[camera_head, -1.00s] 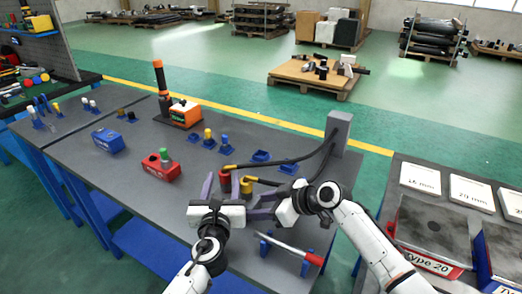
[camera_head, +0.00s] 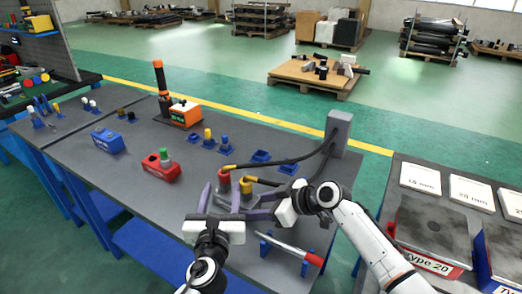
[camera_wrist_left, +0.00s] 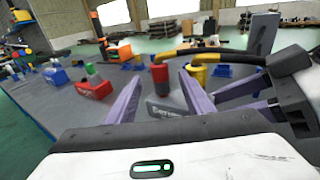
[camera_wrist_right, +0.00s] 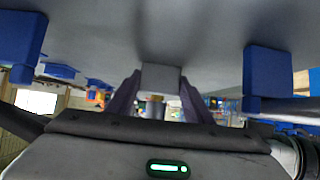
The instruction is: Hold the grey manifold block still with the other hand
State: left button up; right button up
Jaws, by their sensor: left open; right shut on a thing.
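The grey manifold block (camera_wrist_left: 165,108) stands on the bench with a red fitting (camera_head: 223,180) and a yellow fitting (camera_head: 246,187) on top, each with a dark hose. My right gripper (camera_head: 252,207) is shut on the block from the right; its fingers lie on both sides of the grey block (camera_wrist_right: 161,77) in the right wrist view. My left gripper (camera_head: 221,190) is open on the near side. In the left wrist view, the red fitting and part of the block show between its spread fingers. The fingers partly hide the block in the head view.
A grey post (camera_head: 338,135) carries the hoses at the bench's far right. A red-handled bar (camera_head: 290,247) lies on blue supports in front. A red block (camera_head: 160,168), a blue block (camera_head: 108,140) and several blue holders stand to the left and behind.

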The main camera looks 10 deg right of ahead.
pick_arm(q)
jog(key=shift+s, duration=0.25)
jog(key=s+a, duration=0.1)
jog(key=s, duration=1)
jog(key=shift+s+a+r, duration=0.15)
jog(key=shift+s+r, duration=0.25)
jog(key=shift+r, duration=0.05)
pick_arm(e)
jog(key=o, duration=1.3)
jog(key=shift+o, duration=0.2)
